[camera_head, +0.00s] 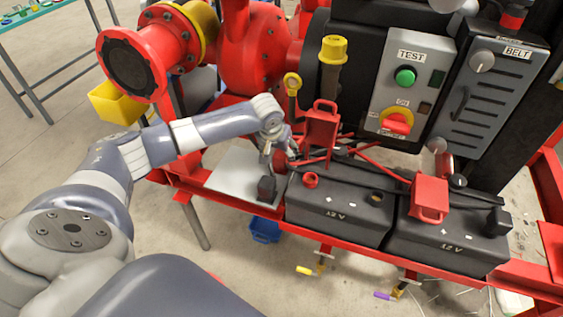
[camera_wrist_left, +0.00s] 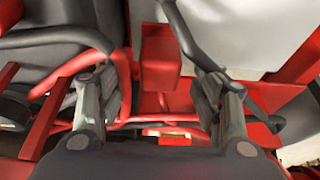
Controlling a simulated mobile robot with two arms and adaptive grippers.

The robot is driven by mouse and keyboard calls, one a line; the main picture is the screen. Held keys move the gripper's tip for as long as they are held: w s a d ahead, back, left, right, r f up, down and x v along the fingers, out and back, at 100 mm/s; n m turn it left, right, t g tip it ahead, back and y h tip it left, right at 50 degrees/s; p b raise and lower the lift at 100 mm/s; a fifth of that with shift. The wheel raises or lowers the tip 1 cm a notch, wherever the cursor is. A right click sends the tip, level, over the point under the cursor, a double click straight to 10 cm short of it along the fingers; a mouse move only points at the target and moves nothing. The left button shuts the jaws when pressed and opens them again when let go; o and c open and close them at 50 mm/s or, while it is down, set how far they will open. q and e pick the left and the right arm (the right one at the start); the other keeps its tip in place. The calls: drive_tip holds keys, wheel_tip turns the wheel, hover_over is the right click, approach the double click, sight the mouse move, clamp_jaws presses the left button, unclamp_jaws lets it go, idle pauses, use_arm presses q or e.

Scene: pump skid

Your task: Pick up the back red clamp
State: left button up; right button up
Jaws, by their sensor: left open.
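The back red clamp (camera_head: 322,128) stands upright behind the left battery (camera_head: 338,214) in the head view, with red arms low at its base. A second red clamp (camera_head: 430,196) sits on the right battery (camera_head: 450,245). My left gripper (camera_head: 276,150) is just left of the back clamp, pointing down and seen partly edge-on. In the left wrist view my left gripper (camera_wrist_left: 158,88) is open, with a finger on each side. A red block (camera_wrist_left: 160,58) shows between and beyond the fingertips; I cannot tell which part it is. My right gripper is not in view.
A grey control panel (camera_head: 412,85) and belt box (camera_head: 488,90) stand behind the batteries. A yellow-capped post (camera_head: 333,60) and red pump (camera_head: 255,50) are close behind the gripper. Black cables (camera_head: 455,190) cross the batteries. A bare light plate (camera_head: 233,180) lies left.

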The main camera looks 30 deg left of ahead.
sight(281, 154)
use_arm(q)
drive_tip(key=x, duration=0.3)
drive_tip(key=shift+w+f, duration=0.2)
drive_tip(key=shift+f, duration=0.1)
drive_tip(key=shift+c, duration=1.1)
drive_tip(key=c, duration=1.1)
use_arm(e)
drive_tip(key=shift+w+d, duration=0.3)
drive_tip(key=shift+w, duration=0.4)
use_arm(q)
drive_tip(key=shift+r, duration=0.15)
wheel_tip(281, 154, up, 8)
drive_tip(key=shift+r, duration=0.9)
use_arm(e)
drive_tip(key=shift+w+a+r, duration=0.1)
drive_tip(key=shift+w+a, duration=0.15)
use_arm(q)
drive_tip(key=shift+s, duration=0.1)
